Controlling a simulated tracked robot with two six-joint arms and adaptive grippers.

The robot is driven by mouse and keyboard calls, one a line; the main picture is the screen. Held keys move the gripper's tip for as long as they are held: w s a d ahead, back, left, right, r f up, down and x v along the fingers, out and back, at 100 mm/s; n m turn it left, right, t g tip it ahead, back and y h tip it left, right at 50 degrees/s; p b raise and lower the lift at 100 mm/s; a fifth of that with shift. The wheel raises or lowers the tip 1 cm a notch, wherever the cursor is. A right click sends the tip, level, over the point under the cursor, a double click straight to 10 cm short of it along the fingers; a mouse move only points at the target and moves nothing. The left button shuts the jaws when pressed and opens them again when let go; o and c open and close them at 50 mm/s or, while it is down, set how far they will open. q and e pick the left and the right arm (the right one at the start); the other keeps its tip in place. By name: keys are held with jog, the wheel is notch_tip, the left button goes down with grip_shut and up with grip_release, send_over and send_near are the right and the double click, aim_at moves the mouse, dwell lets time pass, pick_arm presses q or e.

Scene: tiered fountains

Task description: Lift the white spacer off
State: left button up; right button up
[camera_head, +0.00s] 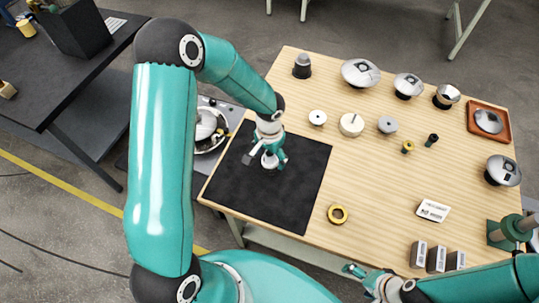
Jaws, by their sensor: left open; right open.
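My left gripper (270,162) points down over the black mat (296,190), its jaws open. A small whitish thing shows between and below its fingers; the gripper partly hides it, and I cannot tell whether it is the white spacer or whether the fingers touch it. A small white disc with a dark centre (317,118) lies on the wooden table, right of the mat. A wider cream cylinder with a thin pin on top (351,125) stands right of that disc. My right gripper (362,277) is open at the table's front edge, away from these things.
Several silver domed parts (360,72) stand along the table's back and right. Grey blocks (437,258) and a white label card (433,210) are at the front right. A metal bowl (208,138) is left of the mat.

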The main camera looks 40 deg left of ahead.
pick_arm(q)
jog(key=shift+f, duration=0.15)
jog(key=c, duration=1.4)
jog(key=shift+w+b, duration=0.15)
jog(key=shift+b, duration=0.15)
jog(key=shift+r, duration=0.3)
jog(key=shift+r+p, duration=1.95)
jog(key=shift+r, duration=1.05)
jog(key=shift+r, duration=0.1)
